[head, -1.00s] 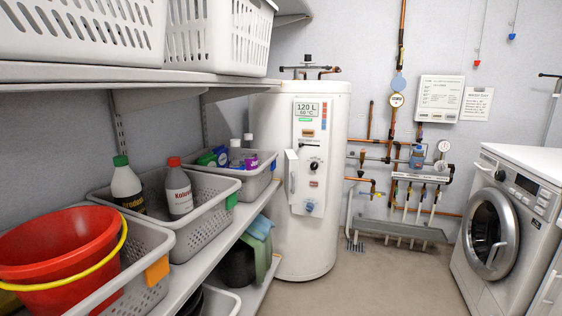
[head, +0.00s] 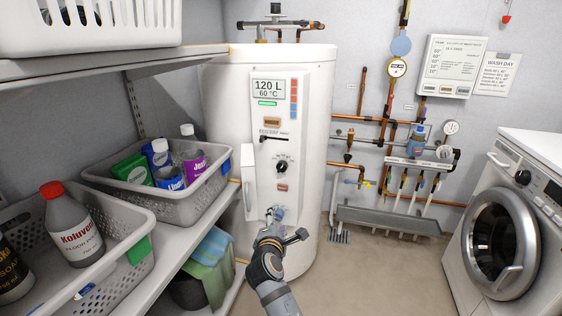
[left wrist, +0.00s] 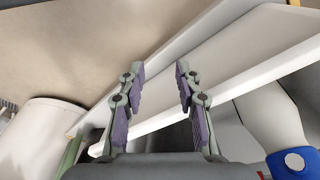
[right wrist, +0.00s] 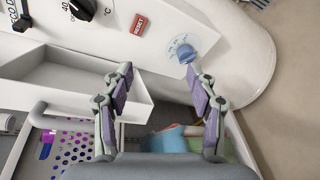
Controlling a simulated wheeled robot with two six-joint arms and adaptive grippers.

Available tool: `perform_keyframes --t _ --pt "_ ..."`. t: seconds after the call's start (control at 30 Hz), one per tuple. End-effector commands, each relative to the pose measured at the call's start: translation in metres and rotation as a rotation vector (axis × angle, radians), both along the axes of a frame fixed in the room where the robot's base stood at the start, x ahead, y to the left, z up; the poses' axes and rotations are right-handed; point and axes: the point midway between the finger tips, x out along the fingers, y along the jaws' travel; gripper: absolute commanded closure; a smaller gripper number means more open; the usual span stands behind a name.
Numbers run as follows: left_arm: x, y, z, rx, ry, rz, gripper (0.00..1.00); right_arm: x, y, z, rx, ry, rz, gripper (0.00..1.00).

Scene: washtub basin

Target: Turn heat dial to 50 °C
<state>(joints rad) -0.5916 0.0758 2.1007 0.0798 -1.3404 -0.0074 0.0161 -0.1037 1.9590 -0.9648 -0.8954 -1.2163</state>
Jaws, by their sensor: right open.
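The white water heater (head: 225,110) stands ahead in the head view, its display (head: 268,89) reading 120 L and 60 °C. The black heat dial (head: 282,167) sits on its front panel. In the right wrist view the dial (right wrist: 82,8) is cut by the top edge, with "40" and "°C" beside it. My right gripper (right wrist: 160,72) is open and empty, below the dial and near a blue knob (right wrist: 183,50). In the head view it (head: 273,214) overlaps the lower panel. My left gripper (left wrist: 160,68) is open and empty in the left wrist view, near white shelf boards.
A red RESET button (right wrist: 139,25) lies between the two knobs. A white box-like ledge (right wrist: 75,85) projects from the heater at left. Shelves with grey baskets (head: 100,205) and bottles line the left side. A washing machine (head: 490,240) stands right; floor between is clear.

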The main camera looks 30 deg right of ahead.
Motion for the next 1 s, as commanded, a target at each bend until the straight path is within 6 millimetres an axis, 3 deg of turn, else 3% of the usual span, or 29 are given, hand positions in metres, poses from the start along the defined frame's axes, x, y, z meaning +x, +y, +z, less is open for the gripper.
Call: perform_keyframes --t 0.03,0.1,0.2,0.47,0.8,1.0 --pt "0.0 0.002 0.007 0.008 0.016 0.001 0.66 0.014 -0.002 0.04 -0.128 0.008 -0.004 0.42" --pt "-0.001 0.005 0.007 0.016 0.035 0.003 0.66 0.024 -0.005 0.076 -0.281 0.033 -0.017 0.42" --pt "-0.001 0.006 0.007 0.023 0.048 0.005 0.66 0.029 -0.006 0.1 -0.391 0.057 -0.034 0.42" --pt "-0.002 0.005 0.01 0.021 0.051 0.003 0.66 0.039 -0.015 0.104 -0.421 0.062 -0.037 0.42" --pt "-0.008 -0.002 0.044 0.008 0.053 -0.008 0.66 0.088 -0.064 0.103 -0.416 0.063 -0.04 0.42" --pt "-0.007 -0.004 0.037 -0.002 0.031 -0.009 0.66 0.103 -0.078 0.103 -0.413 0.063 -0.038 0.42"
